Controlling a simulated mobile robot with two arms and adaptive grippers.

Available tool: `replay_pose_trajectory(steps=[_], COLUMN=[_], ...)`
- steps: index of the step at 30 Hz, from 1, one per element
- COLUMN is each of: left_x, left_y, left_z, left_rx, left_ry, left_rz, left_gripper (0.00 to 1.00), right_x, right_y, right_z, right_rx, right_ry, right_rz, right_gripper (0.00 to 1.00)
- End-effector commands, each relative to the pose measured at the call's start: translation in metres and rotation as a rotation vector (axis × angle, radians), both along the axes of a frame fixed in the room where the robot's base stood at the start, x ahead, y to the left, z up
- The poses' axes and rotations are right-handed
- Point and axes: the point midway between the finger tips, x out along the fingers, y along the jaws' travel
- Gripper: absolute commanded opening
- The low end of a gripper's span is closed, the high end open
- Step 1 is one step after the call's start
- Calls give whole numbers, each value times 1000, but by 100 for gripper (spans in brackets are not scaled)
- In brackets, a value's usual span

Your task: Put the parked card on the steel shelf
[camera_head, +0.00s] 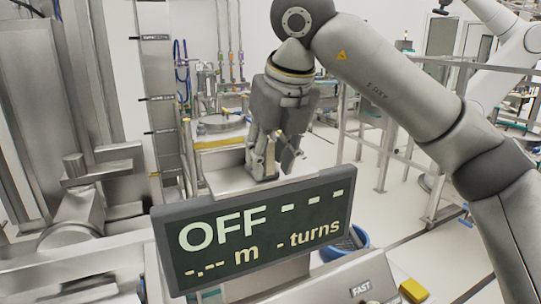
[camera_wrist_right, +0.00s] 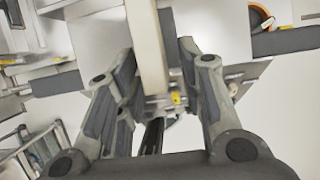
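My right gripper (camera_head: 278,168) hangs from the arm on the right and points down, just behind the top edge of a dark display. It is above or beside a pale steel surface (camera_head: 222,183), which may be the steel shelf. In the right wrist view my gripper's fingers (camera_wrist_right: 160,55) are apart. A pale upright strip (camera_wrist_right: 150,50) shows between them; I cannot tell whether it is the card seen edge-on, or whether the fingers touch it. I cannot make out the parked card for certain in the head view. My left gripper is not in view.
The display (camera_head: 255,228) reads OFF and stands close in front of the gripper. A blue bin (camera_head: 357,240) is partly hidden behind it. Steel machinery (camera_head: 75,200) crowds the left. Railings (camera_head: 385,140) stand at right, with open pale floor (camera_head: 385,215) nearby.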

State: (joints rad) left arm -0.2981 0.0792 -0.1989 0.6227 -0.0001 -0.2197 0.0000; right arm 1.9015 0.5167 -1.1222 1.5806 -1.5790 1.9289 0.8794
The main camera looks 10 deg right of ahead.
Motion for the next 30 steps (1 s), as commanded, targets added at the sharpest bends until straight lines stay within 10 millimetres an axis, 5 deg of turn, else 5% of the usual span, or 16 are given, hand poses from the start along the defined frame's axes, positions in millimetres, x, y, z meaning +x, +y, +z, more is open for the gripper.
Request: replay_pose_trajectory(steps=[6,21,30], left_x=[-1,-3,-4], left_y=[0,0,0], left_z=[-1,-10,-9], left_rx=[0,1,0], left_ry=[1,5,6], left_rz=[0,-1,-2], left_gripper=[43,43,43], right_x=[-2,-35,-44], right_y=[0,-7,-9], right_z=[9,92,113], right_rx=[1,0,-1], right_ry=[-4,-4,0], right_rz=[-1,-4,-1], right_gripper=[35,35,35])
